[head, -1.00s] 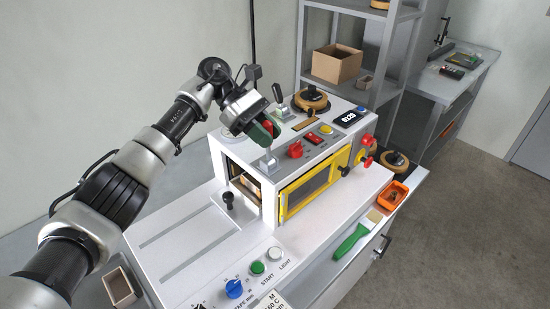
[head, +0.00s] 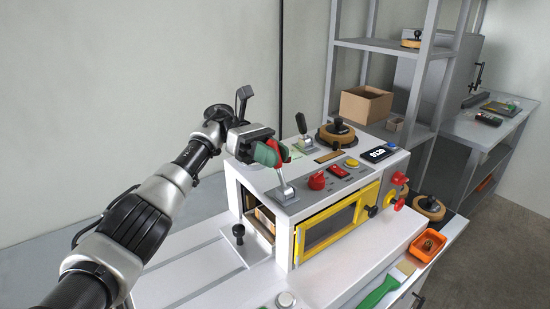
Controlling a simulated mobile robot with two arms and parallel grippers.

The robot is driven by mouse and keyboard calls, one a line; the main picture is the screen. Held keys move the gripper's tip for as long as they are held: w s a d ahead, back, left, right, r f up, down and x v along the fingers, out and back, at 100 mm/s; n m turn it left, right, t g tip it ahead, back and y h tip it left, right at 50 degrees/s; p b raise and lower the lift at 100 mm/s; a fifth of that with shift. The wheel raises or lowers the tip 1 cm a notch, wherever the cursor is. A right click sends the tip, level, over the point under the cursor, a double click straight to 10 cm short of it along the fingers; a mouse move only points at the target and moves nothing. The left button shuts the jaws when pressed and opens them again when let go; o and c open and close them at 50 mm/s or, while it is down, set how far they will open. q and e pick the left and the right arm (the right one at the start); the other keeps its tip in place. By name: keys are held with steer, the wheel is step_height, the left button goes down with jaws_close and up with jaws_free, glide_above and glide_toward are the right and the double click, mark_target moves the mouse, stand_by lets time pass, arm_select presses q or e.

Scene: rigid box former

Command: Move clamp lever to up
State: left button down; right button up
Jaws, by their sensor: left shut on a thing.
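A lever with a red knob (head: 284,151) and a pale metal stem rises from a grey base plate on top of the white machine. Its stem stands close to upright, leaning slightly to the left in the picture. My left gripper (head: 274,153), with green finger pads, is shut on the knob from the left and hides part of it. A second lever (head: 301,124) with a dark handle stands behind it, apart from the gripper. I cannot read which of them is labelled clamp. My right gripper is not in view.
The machine top also carries a red knob (head: 317,181), a yellow button (head: 351,162), a display (head: 380,153) and a brown round part (head: 337,134). A yellow-framed door (head: 337,225) is on the front. An orange tray (head: 427,246) and a green-handled brush (head: 381,290) lie at right.

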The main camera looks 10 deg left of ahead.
arm_select(q)
steer(key=c, duration=0.9)
jaws_free()
steer(key=shift+w+a, duration=0.1)
